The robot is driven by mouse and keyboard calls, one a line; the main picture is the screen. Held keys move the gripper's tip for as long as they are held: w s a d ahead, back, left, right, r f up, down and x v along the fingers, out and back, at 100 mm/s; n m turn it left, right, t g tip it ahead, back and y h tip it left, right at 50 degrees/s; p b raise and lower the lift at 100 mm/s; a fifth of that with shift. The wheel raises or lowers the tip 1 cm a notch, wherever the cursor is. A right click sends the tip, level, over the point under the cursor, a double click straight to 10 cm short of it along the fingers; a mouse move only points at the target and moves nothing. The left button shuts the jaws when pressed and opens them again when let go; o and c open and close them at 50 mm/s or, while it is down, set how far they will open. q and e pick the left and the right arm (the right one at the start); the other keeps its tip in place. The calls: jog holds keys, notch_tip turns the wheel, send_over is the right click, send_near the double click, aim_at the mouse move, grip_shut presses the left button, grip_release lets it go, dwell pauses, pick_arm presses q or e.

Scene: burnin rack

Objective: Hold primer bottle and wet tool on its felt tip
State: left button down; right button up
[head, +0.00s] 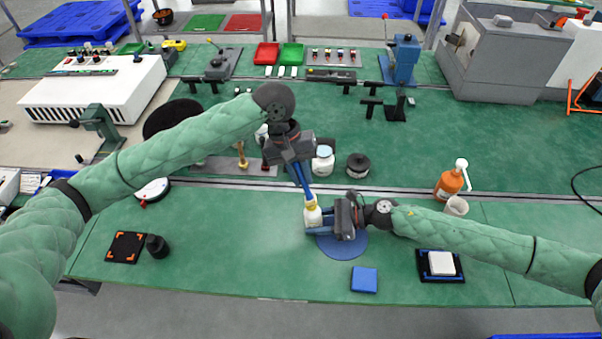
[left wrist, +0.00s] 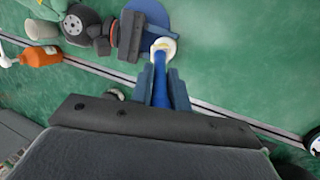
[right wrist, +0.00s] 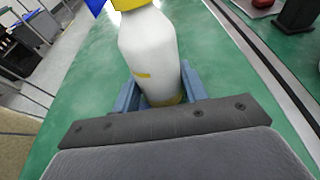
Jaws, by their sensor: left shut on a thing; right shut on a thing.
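The primer bottle (head: 313,216) is white with a yellow collar and stands upright above or on a round blue mat (head: 350,245). My right gripper (head: 320,219) is shut around its body; the right wrist view shows the bottle (right wrist: 150,58) between the fingers (right wrist: 155,92). My left gripper (head: 301,172) is shut on a blue tool (head: 306,187) and points down over the bottle. In the left wrist view the tool (left wrist: 161,82) reaches from the fingers (left wrist: 160,95) to the bottle top (left wrist: 163,46). The felt tip is hidden, so I cannot tell exact contact.
A blue block (head: 364,280) lies in front of the mat. An orange pump bottle (head: 450,183) and a white cup (head: 456,206) stand to the right. A white jar (head: 323,160) and a dark jar (head: 358,165) stand behind.

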pick_arm(q)
jog(key=shift+r, duration=3.5)
pick_arm(e)
jog(key=o, duration=0.8)
jog(key=shift+o, duration=0.2)
jog(key=shift+d, duration=0.1)
